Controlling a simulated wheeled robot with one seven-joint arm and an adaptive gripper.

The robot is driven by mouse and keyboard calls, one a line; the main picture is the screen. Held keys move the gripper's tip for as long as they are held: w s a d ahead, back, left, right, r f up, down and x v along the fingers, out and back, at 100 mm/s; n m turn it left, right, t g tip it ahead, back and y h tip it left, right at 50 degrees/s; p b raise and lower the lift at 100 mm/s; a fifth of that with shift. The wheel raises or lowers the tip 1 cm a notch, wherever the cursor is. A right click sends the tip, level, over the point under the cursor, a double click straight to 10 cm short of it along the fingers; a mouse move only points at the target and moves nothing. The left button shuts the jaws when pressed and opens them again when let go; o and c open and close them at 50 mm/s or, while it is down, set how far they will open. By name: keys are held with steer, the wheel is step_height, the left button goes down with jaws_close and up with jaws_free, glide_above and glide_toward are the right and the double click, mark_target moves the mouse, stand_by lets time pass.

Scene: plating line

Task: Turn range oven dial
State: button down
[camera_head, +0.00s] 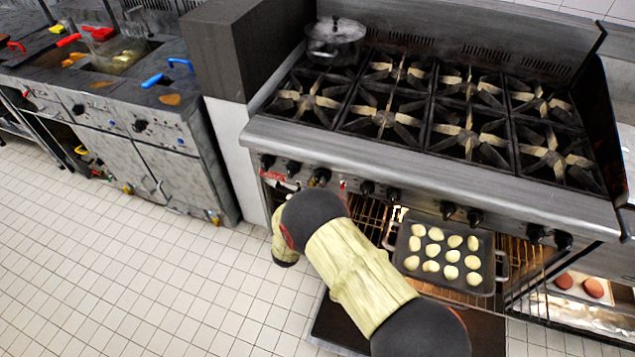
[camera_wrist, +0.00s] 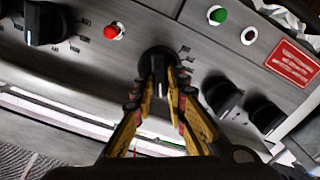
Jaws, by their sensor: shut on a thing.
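The range (camera_head: 420,185) has a steel front panel with a row of black dials below its burners. In the wrist view, my gripper (camera_wrist: 160,82) is closed around a black dial (camera_wrist: 157,55), with a fingertip on each side of its grip. In the head view, the dial (camera_head: 320,176) shows just above my arm, left of the red indicator. My fingers are hidden behind my arm there. The oven below is open, and a dark tray (camera_head: 484,284) with pale rounds sits on its rack.
Other dials (camera_wrist: 220,92) stand close on the right in the wrist view. A lidded pot (camera_head: 335,35) stands on a back burner. Fryers (camera_head: 150,150) stand at left. The tiled floor between is clear.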

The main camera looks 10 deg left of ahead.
steer(key=shift+a+f+n+p, duration=0.1)
steer(key=shift+n+p, duration=0.7)
steer(key=shift+n, duration=1.8)
steer(key=shift+a+f+n+p, duration=0.15)
steer(key=shift+n+p, duration=0.6)
steer(key=shift+n, duration=1.85)
steer(key=shift+d+f+n+p, duration=0.1)
steer(key=shift+n+p, duration=0.7)
steer(key=shift+n, duration=1.8)
steer(key=c, duration=1.8)
jaws_free()
steer(key=shift+o, duration=0.2)
